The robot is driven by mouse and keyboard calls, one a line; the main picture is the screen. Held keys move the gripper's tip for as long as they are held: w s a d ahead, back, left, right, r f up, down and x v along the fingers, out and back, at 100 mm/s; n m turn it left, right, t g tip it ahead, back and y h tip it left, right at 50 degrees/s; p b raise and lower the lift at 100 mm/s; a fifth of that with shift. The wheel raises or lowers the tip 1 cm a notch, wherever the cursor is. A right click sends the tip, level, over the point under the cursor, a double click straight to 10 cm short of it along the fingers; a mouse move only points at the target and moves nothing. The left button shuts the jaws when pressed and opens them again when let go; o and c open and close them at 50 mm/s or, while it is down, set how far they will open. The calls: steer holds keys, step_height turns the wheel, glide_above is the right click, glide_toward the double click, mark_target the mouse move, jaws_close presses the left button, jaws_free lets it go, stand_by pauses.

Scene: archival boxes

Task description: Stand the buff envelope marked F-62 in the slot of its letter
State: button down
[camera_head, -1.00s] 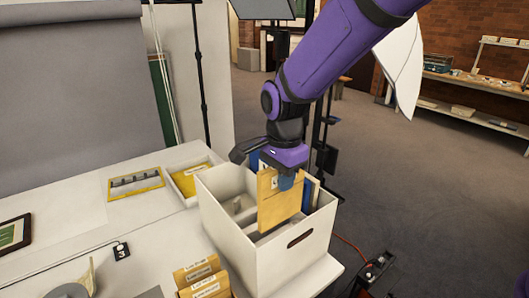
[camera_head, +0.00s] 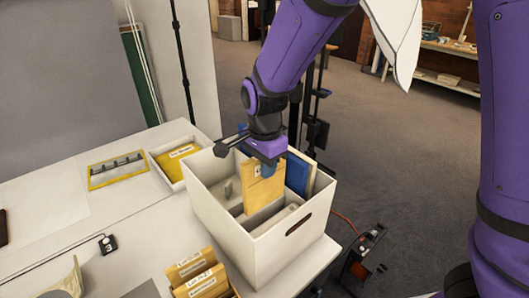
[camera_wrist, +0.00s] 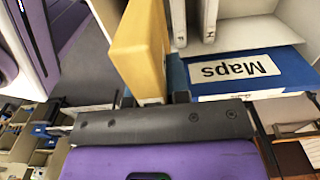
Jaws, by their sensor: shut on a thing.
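My gripper (camera_head: 268,168) is shut on a buff envelope (camera_head: 262,188) and holds it upright at the open top of a white box (camera_head: 222,215). The envelope's lower part is inside the box outline; whether it touches the floor I cannot tell. Its marking is mostly hidden by my fingers. In the wrist view the envelope (camera_wrist: 143,45) runs out from between the fingertips. Grey dividers (camera_wrist: 209,18) stand beside it, one bearing a letter that looks like H. A blue folder labelled "Maps" (camera_wrist: 235,68) is close by; it also shows right of the envelope in the head view (camera_head: 298,172).
A shallow tray with a yellow item (camera_head: 175,158) stands left of the box. Several labelled buff envelopes (camera_head: 197,275) stand at the table's front. A yellow-framed piece (camera_head: 118,170) lies further left.

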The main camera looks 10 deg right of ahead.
mark_target(265, 203)
step_height(265, 203, down, 12)
steer(key=shift+r, duration=0.1)
stand_by(0.5)
steer(key=shift+f, duration=1.15)
steer(key=c, duration=1)
jaws_free()
steer(key=shift+r, duration=0.1)
step_height(265, 203, up, 23)
steer(key=shift+f, duration=0.15)
